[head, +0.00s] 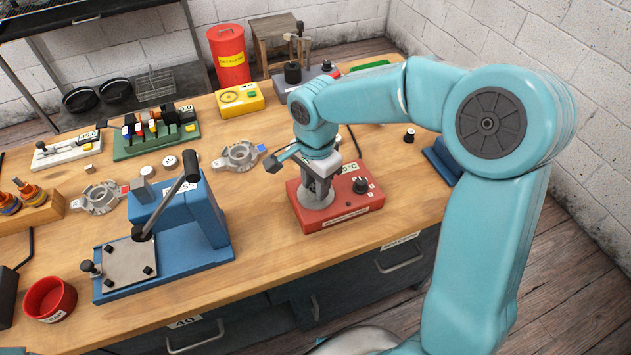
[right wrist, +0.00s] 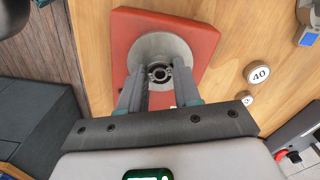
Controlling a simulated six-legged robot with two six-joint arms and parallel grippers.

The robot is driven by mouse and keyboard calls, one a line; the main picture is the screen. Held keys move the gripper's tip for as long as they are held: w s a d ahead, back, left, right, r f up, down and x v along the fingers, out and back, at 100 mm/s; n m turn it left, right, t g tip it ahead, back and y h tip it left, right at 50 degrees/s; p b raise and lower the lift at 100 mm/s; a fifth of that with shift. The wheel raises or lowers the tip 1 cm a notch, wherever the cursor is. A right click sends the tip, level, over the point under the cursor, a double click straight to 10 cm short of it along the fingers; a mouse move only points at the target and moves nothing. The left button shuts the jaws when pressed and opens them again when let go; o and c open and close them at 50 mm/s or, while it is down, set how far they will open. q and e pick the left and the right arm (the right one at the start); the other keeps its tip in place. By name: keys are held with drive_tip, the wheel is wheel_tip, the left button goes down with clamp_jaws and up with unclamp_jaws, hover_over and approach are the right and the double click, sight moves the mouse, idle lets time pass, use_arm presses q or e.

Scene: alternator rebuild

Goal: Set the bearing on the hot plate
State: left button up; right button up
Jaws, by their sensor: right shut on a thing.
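The hot plate (head: 345,208) is a red box with a round grey heating disc, a black knob and a small display, near the bench's front edge. My right gripper (head: 318,188) points down over the disc. In the right wrist view, the gripper (right wrist: 159,84) is shut on the bearing (right wrist: 159,72), a small metal ring with a dark bore. The bearing is over the middle of the grey disc of the hot plate (right wrist: 128,30). I cannot tell whether it touches the disc. The head view hides the bearing behind the fingers. My left gripper is not in view.
A blue press (head: 190,225) with a long lever stands left of the hot plate. A metal housing (head: 240,156) lies behind it. A yellow box (head: 240,99) and a red bin (head: 229,55) are farther back. A red bowl (head: 50,299) is at front left.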

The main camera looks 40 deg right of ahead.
drive_tip(key=shift+f, duration=0.1)
idle(0.7)
drive_tip(key=o, duration=1.1)
drive_tip(key=shift+r+p, duration=2.9)
drive_tip(key=shift+r, duration=1.2)
drive_tip(key=shift+f, duration=0.1)
drive_tip(key=shift+s, duration=0.15)
